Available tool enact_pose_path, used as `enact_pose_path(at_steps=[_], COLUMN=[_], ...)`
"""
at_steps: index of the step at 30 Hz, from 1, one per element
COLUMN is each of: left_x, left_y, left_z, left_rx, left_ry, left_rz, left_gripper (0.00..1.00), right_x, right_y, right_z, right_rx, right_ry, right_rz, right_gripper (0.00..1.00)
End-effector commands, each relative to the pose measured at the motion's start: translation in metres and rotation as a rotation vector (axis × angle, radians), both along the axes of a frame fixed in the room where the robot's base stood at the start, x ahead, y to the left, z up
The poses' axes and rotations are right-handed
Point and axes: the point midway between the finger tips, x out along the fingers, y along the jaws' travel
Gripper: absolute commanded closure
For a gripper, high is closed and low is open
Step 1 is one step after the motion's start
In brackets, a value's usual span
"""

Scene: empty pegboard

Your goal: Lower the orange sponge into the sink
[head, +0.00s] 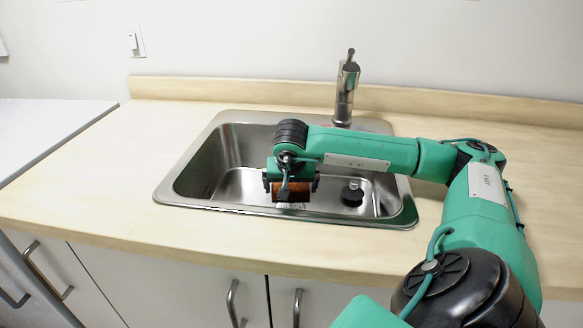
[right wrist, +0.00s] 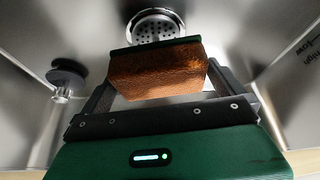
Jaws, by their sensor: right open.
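The orange-brown sponge (head: 293,193) is inside the basin of the steel sink (head: 210,200). In the right wrist view the sponge (right wrist: 158,72) has a dark edge along its far side and sits close to the drain strainer (right wrist: 155,27). My right gripper (head: 291,190) reaches down into the basin from above. In the right wrist view its open fingers (right wrist: 168,85) stand on either side of the sponge, with a gap at the right finger. Whether the sponge rests on the basin floor is hard to tell. My left gripper is out of view.
A black stopper-like object (head: 352,192) stands in the basin right of the gripper; it also shows in the right wrist view (right wrist: 66,76). The faucet (head: 346,90) rises behind the sink. The pale wooden counter (head: 90,195) is clear on the left.

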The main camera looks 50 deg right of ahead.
Motion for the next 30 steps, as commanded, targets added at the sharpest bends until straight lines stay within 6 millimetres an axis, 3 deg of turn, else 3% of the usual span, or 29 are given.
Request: enact_pose_path(at_steps=[3,12,18,24,30], left_x=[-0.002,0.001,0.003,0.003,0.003], left_y=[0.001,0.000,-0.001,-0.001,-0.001], left_z=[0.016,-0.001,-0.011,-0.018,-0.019], left_rx=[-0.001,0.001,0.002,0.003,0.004], left_ry=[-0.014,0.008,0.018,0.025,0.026], left_rz=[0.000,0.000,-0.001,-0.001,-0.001], left_gripper=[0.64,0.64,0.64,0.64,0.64], right_x=[0.000,-0.019,-0.030,-0.035,-0.037], right_y=[0.000,0.021,0.032,0.037,0.038], right_z=[0.001,0.072,0.108,0.125,0.128], right_rx=[0.001,0.000,0.000,0.000,0.000], right_ry=[-0.001,-0.006,-0.005,-0.001,0.001], right_rz=[0.000,0.003,0.002,0.001,0.001], right_gripper=[0.00,0.00,0.00,0.00,0.00])
